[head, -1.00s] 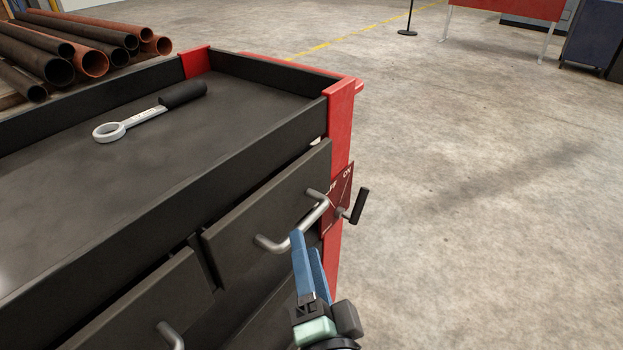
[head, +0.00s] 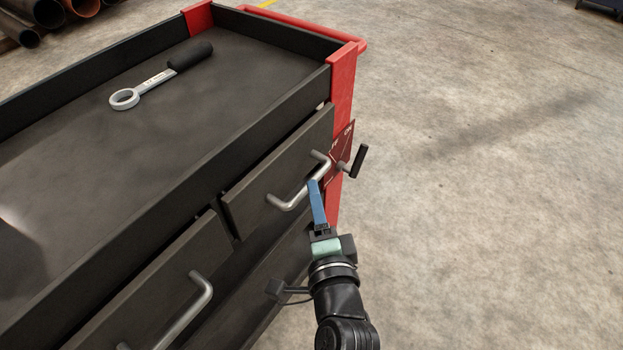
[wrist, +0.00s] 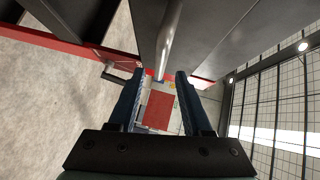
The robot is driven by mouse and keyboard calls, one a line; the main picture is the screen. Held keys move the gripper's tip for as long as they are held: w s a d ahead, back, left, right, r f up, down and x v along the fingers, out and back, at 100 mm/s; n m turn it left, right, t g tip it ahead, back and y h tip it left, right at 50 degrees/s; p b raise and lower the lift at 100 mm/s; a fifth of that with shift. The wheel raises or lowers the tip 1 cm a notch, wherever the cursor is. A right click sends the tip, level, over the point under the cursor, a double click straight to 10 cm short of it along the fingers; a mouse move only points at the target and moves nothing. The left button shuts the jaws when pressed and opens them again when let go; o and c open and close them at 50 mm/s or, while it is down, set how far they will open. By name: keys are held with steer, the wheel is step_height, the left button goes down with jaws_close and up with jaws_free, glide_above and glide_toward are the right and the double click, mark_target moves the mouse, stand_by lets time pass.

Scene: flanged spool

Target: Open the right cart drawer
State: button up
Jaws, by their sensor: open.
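The right cart drawer (head: 262,165) has a dark front with a silver bar handle (head: 291,201). Its front stands a little proud of the cart; I cannot tell if it is open at all. My gripper (head: 314,184) has blue fingers and is at the handle's far part in the head view. In the wrist view my gripper (wrist: 159,77) is open, and the handle (wrist: 168,40) runs between the fingertips' lines, with visible space on both sides. Contact with the handle is not clear. One finger mostly hides the other in the head view.
A black crank handle on a red panel (head: 357,161) sticks out just right of the drawer handle. A left drawer (head: 150,285) has its own handle. A wrench (head: 160,76) lies on the cart top (head: 70,150). The floor to the right is clear.

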steer(key=w, duration=0.3)
steer(key=w+a, duration=0.1)
steer(key=w, duration=0.1)
steer(key=shift+w+f, duration=0.25)
steer(key=shift+f, duration=0.1)
steer(key=shift+d, duration=0.1)
jaws_close()
stand_by(1.1)
